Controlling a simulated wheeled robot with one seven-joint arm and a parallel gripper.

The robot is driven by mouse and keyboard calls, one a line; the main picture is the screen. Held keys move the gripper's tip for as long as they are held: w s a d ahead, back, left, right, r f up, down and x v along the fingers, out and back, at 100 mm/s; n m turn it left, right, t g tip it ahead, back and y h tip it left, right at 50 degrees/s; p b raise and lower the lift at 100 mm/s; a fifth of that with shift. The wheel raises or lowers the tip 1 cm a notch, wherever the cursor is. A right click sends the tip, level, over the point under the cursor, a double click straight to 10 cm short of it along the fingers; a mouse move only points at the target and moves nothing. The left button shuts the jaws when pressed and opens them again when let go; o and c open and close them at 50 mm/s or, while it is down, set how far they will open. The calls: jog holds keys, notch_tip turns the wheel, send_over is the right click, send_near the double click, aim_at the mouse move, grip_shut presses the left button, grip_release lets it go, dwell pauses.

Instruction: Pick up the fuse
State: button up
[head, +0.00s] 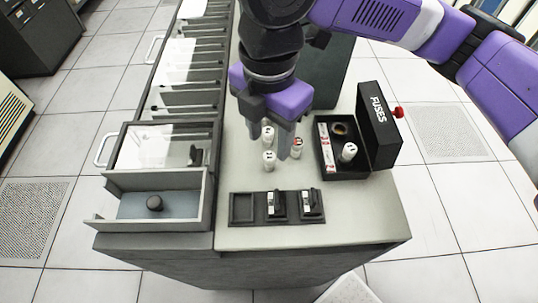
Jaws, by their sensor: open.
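Several small white fuses with dark marks on top stand on the light counter (350,215). One fuse (268,134) shows between my gripper's fingers, one (269,159) stands nearer the front, and one with a reddish top (297,148) is just right of the right finger. Another fuse (349,152) is inside the black box labelled FUSES (378,122). My gripper (270,142) is open and points down over the loose fuses. The right finger partly covers the space between them. I cannot tell whether a finger touches any fuse.
The box's lid stands open on its right side, with a red knob (399,112). A black holder (242,208) at the front has an empty-looking left slot and two filled ones. A drawer (150,207) with a dark knob juts out at left. The counter's front right is clear.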

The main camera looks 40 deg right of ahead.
aim_at(268, 156)
jog(key=shift+w+f+p, duration=0.1)
jog(key=shift+f+p, duration=0.2)
jog(key=shift+f, duration=2.9)
grip_shut()
